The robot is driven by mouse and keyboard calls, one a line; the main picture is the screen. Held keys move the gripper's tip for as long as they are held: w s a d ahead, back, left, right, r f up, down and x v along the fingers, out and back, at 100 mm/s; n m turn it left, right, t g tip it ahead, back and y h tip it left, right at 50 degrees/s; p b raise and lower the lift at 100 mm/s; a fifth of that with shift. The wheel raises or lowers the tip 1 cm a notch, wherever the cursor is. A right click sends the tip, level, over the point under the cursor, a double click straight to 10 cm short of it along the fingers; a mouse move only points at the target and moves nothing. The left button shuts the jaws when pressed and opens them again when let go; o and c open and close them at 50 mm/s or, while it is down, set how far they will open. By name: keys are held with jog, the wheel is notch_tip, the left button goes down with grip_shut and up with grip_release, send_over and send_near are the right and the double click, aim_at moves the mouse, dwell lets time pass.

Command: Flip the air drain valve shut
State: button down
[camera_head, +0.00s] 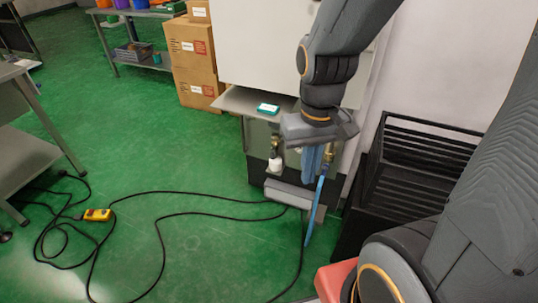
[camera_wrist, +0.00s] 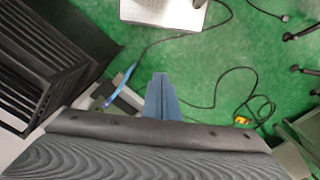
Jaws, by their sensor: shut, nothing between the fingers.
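My gripper (camera_head: 312,178) points down in front of the machine's side, and its blue fingers are closed together with nothing between them. The fingers also show in the wrist view (camera_wrist: 160,80). A brass fitting (camera_head: 328,154) sits just right of the fingers, with a blue air hose (camera_head: 314,212) hanging below it. Left of the fingers is another brass fitting (camera_head: 275,144) above a white bowl (camera_head: 275,164). I cannot tell which fitting is the drain valve, nor its lever's position. The hose also shows in the wrist view (camera_wrist: 120,85), left of the fingers.
The white machine (camera_head: 265,45) has a grey side shelf (camera_head: 235,101) with a green-and-white box (camera_head: 268,109). A black slatted rack (camera_head: 415,165) stands close on the right. Black cables and a yellow pendant (camera_head: 97,215) lie on the green floor, otherwise open at left.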

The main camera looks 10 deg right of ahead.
jog(key=w+d+f+n+h+b, duration=0.2)
jog(key=w+f+h+b, duration=0.3)
jog(key=w+f+b, duration=0.6)
jog(key=w+d+f+n+h+b, duration=0.2)
jog(key=w+f+h+b, duration=0.45)
jog(key=f+b, duration=0.75)
jog(key=w+a+f+n+t+b, duration=0.1)
jog(key=w+a+f+t+b, duration=0.3)
jog(key=w, duration=0.4)
jog(key=w+a+f+n+t+h+b, duration=0.1)
jog(key=w+a+f+t+b, duration=0.2)
jog(key=w+a+f+b, duration=0.2)
jog(key=w+a+f+n+t+h+b, duration=0.1)
jog(key=w+a+f+t+b, duration=0.3)
jog(key=w, duration=0.8)
jog(key=a+n+b, duration=0.1)
jog(key=a+b, duration=0.1)
jog(key=b, duration=0.2)
jog(key=shift+f+t, duration=0.3)
jog(key=shift+f, duration=0.1)
jog(key=shift+w+d, duration=0.1)
